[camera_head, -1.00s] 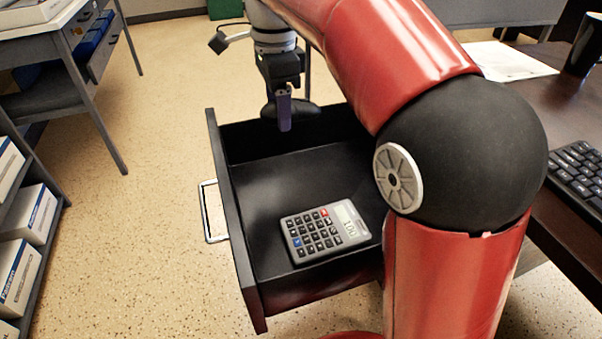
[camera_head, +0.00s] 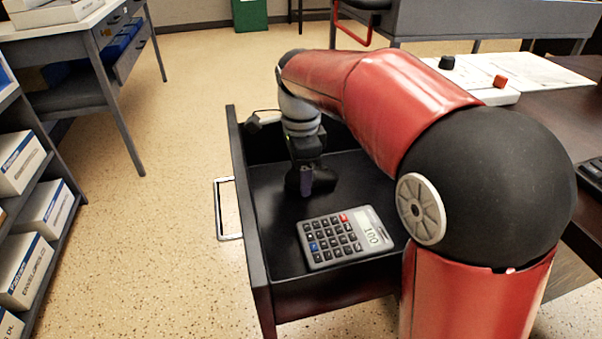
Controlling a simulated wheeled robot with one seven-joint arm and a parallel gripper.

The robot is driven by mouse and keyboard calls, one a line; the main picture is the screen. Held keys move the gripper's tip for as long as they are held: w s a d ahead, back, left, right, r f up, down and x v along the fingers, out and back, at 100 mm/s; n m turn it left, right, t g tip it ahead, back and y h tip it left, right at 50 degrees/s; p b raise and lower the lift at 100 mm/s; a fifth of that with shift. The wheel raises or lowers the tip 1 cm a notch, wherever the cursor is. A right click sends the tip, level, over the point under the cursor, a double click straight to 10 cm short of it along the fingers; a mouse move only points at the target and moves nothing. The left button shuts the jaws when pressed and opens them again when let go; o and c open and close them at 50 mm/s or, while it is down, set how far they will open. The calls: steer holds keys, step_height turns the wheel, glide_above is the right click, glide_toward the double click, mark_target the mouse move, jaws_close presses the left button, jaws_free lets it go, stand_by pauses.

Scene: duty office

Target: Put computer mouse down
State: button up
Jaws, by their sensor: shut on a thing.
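My gripper (camera_head: 306,182) points down inside the open black drawer (camera_head: 335,293), toward its back part. It is shut on the computer mouse (camera_head: 325,181), a dark rounded shape partly hidden by a finger. The mouse is low, close to the drawer floor; I cannot tell whether it touches the floor. A grey calculator (camera_head: 341,237) lies on the drawer floor in front of my gripper, apart from it.
The drawer's left wall has a metal handle (camera_head: 229,208) outside. The drawer floor left of the calculator is bare. A dark desk (camera_head: 560,108) stands at the right with papers on it. A shelf with boxes (camera_head: 45,212) stands at the far left.

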steer(key=shift+f, duration=0.1)
steer(key=o, duration=1)
step_height(320, 180, up, 12)
steer(key=p, duration=0.3)
steer(key=shift+r, duration=0.2)
